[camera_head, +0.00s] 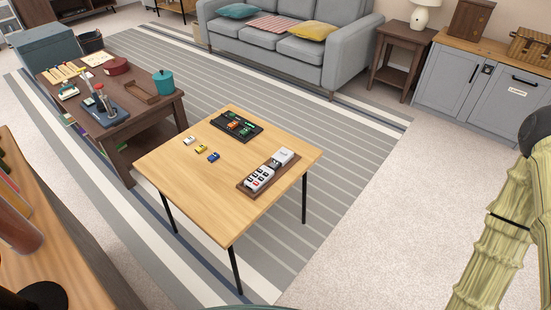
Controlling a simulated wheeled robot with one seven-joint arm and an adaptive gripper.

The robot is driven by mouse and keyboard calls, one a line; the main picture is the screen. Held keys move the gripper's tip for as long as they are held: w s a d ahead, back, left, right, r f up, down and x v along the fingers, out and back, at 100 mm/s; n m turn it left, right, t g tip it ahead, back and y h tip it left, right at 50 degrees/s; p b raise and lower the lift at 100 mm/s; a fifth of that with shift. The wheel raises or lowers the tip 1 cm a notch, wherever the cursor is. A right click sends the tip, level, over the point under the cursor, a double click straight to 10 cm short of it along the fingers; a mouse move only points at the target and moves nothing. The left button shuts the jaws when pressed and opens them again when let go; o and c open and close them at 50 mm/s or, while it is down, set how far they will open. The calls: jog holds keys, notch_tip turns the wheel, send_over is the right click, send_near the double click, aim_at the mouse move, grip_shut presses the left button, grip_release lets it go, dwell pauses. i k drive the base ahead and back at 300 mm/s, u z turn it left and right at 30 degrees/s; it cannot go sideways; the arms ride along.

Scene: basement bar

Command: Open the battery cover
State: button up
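A light wooden table (185,165) with thin black legs stands in the middle of the camera_head view. Near its right edge, a brown tray (242,186) holds a white-and-grey object (283,157) with several small dark and red pieces beside it. Near the far edge lies a black tray or board (251,136) with small green and dark parts. Which of these carries the battery cover, and whether it is open or shut, is too small to tell. My gripper is not in view; part of my arm shows at the right edge.
Toy cars (201,149) lie left of the trays. A darker low table (120,118) with a teal pot (163,82) and other items stands behind left. A grey sofa (300,50) and grey cabinet (446,80) stand at the back. Carpet right of the table is clear.

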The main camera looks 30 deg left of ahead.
aim_at(284, 156)
jog(key=u, duration=1.1)
jog(key=i, duration=0.1)
jog(key=z, duration=0.35)
